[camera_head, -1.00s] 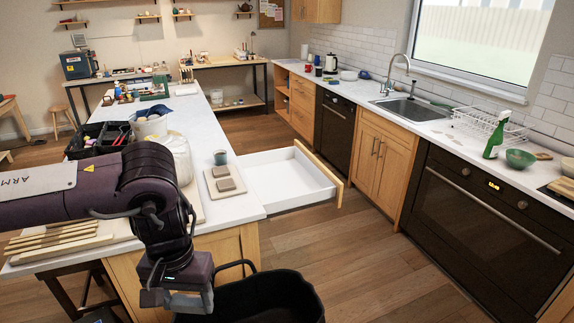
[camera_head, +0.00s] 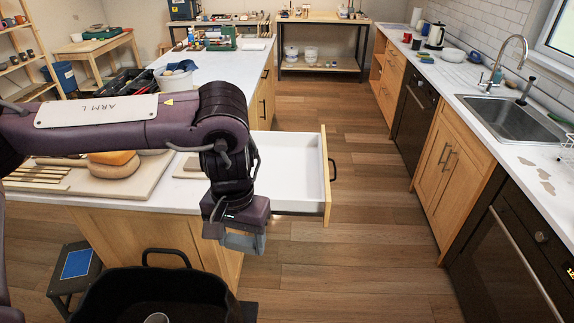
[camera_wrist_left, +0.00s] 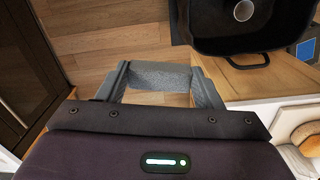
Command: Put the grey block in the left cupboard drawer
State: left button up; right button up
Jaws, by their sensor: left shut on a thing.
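My left gripper (camera_head: 243,242) points down in front of the island and is shut on the grey block. In the left wrist view the speckled grey block (camera_wrist_left: 160,75) spans the gap between both fingertips, above the wooden floor. The open drawer (camera_head: 290,178), white inside with a wooden front, sticks out from the island's right side, just beyond my gripper. Its visible interior is empty; my left arm hides its left part. My right gripper is not in view.
A black bin (camera_head: 150,295) with a cup inside stands below, left of the gripper. A board (camera_head: 110,185) with an orange-topped round pot (camera_head: 113,165) lies on the island. The sink counter (camera_head: 515,140) runs along the right. The aisle floor between is clear.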

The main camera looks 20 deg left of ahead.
aim_at(281, 170)
jog(key=i+l+u, duration=0.1)
jog(key=i+l, duration=0.4)
jog(key=l, duration=0.2)
jog(key=i+l+u, duration=0.15)
jog(key=i+l, duration=0.35)
jog(key=l, duration=0.25)
jog(key=i+j+u, duration=0.15)
jog(key=i, duration=0.5)
jog(key=i+j+u, duration=0.2)
jog(key=i, duration=0.45)
jog(key=i+j, duration=0.2)
